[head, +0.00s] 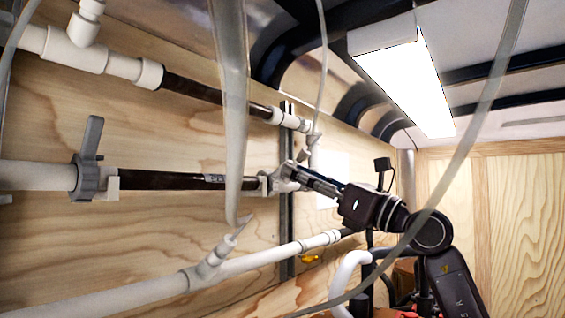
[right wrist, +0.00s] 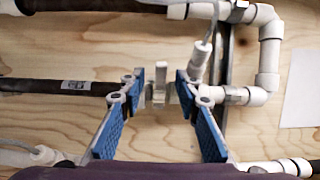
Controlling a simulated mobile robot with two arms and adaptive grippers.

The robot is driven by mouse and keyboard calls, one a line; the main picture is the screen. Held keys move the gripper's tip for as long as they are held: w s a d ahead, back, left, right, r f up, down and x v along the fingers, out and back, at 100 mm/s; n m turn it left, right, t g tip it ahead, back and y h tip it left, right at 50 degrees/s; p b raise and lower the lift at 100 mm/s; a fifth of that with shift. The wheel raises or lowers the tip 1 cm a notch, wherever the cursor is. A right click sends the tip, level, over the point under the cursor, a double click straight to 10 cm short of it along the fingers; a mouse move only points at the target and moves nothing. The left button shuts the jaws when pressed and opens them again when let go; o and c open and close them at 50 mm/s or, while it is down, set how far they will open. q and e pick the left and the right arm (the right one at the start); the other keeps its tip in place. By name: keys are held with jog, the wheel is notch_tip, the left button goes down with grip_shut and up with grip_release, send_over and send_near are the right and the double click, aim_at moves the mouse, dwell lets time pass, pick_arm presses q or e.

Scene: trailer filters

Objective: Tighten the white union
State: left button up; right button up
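A pale union-like fitting with an upright wing (right wrist: 158,92) joins the right end of the dark middle filter tube (head: 150,180). In the head view this end (head: 264,184) is partly hidden by my right gripper. My right gripper (head: 284,176) reaches in from the right. In the right wrist view its blue-padded fingers (right wrist: 158,78) are spread, one to each side of the fitting, with gaps showing. They do not grip it. A grey winged fitting (head: 90,165) is at the tube's left end. My left gripper is not in view.
White pipes run above and below, with an upper dark tube (head: 192,88) and a lower white pipe (head: 255,262). Clear hoses hang in front, one at centre (head: 233,100). A dark vertical rail (head: 287,235) stands behind the fitting against the plywood wall (head: 160,235).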

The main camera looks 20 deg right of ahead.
jog(key=p+x, duration=0.1)
jog(key=x, duration=0.3)
jog(key=shift+w+a, duration=0.1)
jog(key=shift+w, duration=0.05)
jog(key=shift+w+a+f+p, duration=0.1)
jog(key=shift+w+a+p, duration=0.05)
jog(key=shift+w+p, duration=0.2)
jog(key=shift+s, duration=0.1)
grip_shut()
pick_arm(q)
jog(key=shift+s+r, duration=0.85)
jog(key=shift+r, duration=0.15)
